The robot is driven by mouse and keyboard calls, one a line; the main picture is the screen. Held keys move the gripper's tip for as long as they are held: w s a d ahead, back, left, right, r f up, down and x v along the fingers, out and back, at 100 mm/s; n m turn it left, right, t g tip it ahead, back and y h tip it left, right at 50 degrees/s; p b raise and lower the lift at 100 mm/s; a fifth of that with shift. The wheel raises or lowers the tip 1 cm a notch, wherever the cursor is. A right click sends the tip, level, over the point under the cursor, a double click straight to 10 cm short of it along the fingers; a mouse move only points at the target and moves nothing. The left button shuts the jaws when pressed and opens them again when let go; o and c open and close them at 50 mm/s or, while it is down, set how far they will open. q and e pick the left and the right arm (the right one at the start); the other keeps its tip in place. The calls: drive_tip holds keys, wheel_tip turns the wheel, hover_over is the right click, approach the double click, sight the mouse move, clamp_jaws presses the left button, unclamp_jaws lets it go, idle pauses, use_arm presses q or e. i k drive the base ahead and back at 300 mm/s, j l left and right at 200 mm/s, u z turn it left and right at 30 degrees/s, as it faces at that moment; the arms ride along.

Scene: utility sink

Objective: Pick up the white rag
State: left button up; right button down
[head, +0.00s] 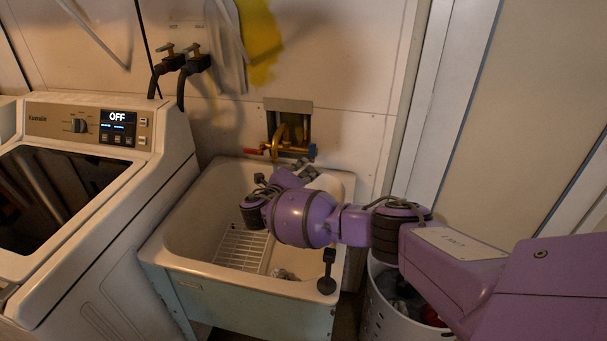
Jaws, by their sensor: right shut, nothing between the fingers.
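A white-grey rag (228,48) hangs on the back wall at the top of the head view, beside a yellow cloth (261,40). Its upper end is cut off by the picture edge. My right arm reaches in from the right over the sink. My right gripper (306,171) is small and partly hidden behind my wrist, low in front of the brass faucet. It is shut and empty, below and to the right of the hanging rag and apart from it. A small crumpled greyish thing (285,274) lies in the sink; I cannot tell what it is. My left gripper is not in view.
The utility sink (188,213) holds a white rack (241,248). The brass faucet (287,139) is on the wall behind. A washing machine (170,150) stands left, with hose taps (182,62) above. A laundry basket (382,318) stands right, below my arm.

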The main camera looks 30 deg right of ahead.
sight(279, 273)
drive_tip(key=k+j, duration=0.15)
drive_tip(key=j, duration=0.15)
drive_tip(key=k+j, duration=0.1)
drive_tip(key=j, duration=0.25)
drive_tip(key=k+j, duration=0.15)
drive_tip(key=j, duration=0.15)
drive_tip(key=k+j, duration=0.1)
drive_tip(key=j, duration=0.2)
